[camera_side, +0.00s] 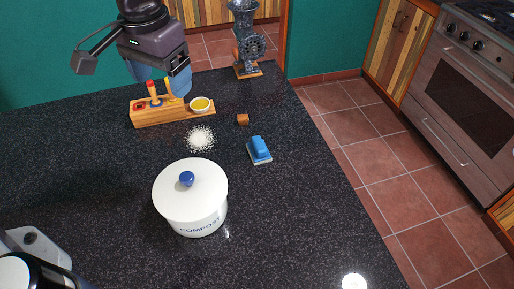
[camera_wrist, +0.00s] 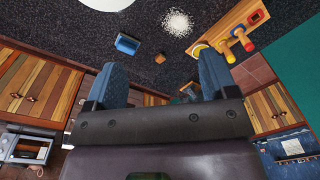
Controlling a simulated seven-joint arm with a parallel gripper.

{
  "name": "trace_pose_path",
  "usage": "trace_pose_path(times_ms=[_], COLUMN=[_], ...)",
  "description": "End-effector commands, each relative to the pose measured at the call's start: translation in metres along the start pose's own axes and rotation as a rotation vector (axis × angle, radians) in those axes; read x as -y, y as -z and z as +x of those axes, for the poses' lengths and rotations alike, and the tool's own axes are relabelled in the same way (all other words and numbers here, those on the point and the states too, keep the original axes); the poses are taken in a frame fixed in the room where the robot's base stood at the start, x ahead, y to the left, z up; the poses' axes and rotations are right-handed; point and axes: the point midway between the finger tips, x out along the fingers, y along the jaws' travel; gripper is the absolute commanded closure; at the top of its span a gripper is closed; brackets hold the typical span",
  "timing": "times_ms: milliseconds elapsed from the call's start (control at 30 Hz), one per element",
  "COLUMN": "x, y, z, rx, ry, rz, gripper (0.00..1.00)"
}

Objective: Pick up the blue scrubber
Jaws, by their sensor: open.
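The blue scrubber (camera_side: 259,145) lies on the dark speckled counter, right of the white pile, with a pale base under its blue top. It also shows in the wrist view (camera_wrist: 127,44), beyond the left finger. My gripper (camera_side: 177,88) is up at the back left in the side view, over or behind the wooden holder, well apart from the scrubber. In the wrist view my gripper (camera_wrist: 163,76) has its two blue fingers spread wide, with nothing between them.
A small brown cube (camera_side: 243,119) sits behind the scrubber. A white granular pile (camera_side: 200,138) and a lidded compost bin (camera_side: 191,200) are to its left. The counter's front right is mostly clear.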

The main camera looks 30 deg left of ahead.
Motion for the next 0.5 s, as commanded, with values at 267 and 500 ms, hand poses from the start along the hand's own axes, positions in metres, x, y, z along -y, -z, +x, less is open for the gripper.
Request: trace_pose_path(times_ms=[267, 500], x=[-0.076, -0.116], y=[0.059, 0.098], z=[0.095, 0.130], rx=[0.030, -0.049], ry=[0.083, 0.083], rz=[-0.229, -0.542], gripper=[0.21, 0.21])
